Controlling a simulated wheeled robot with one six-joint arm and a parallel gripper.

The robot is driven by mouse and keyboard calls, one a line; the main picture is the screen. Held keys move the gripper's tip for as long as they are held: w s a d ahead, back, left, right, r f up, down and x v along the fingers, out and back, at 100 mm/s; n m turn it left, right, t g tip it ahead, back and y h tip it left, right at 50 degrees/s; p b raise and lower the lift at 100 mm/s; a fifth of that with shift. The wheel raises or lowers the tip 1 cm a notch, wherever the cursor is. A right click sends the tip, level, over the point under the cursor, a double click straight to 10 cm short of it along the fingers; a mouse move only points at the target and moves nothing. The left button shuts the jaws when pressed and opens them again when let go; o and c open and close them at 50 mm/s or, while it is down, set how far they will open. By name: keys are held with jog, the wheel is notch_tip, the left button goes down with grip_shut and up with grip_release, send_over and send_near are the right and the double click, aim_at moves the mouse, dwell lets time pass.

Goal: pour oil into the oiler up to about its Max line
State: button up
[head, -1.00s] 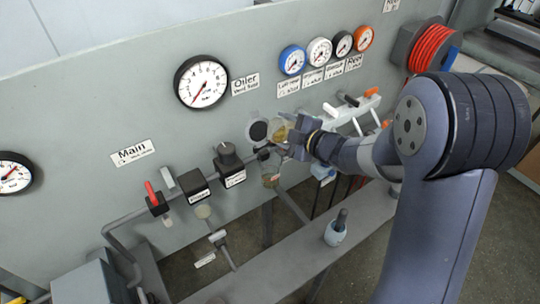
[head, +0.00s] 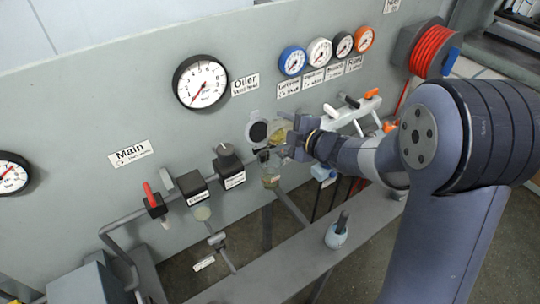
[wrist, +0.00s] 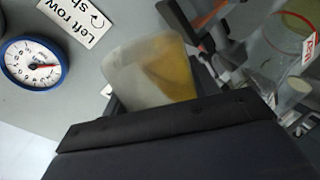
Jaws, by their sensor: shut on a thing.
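My gripper (head: 291,143) is shut on a translucent cup (wrist: 140,75) and holds it tilted. Yellow oil (wrist: 172,70) shows along one side of the cup. In the head view the cup (head: 279,133) is above the oiler's clear bowl (head: 271,181), close to the pipe line. In the wrist view the oiler bowl (wrist: 272,55) is at the right, with a red ring and a red-and-white label near one end. I cannot make out a stream of oil or the oil level in the bowl. The fingertips are mostly hidden.
A dark round piece (head: 258,132) is just left of the cup. Black regulator blocks (head: 228,173) and a red-handled valve (head: 151,194) sit on the pipe to the left. A bluish pot (head: 336,236) stands on the grey beam. Gauges line the panel.

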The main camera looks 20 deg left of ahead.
jog(key=shift+r+n+t+h+b, duration=0.3)
jog(key=shift+r+n+h+b, duration=0.15)
jog(key=shift+n+b, duration=0.65)
dwell(3.1)
jog(key=shift+r+m+p, duration=0.15)
jog(key=shift+m+p, duration=0.25)
jog(key=shift+d+m+y+p, duration=0.15)
jog(key=shift+m+y+p, duration=0.3)
jog(key=shift+p, duration=0.45)
jog(key=shift+w+f+m+g, duration=0.15)
jog(key=shift+f+m+g, duration=0.3)
jog(key=shift+f, duration=0.25)
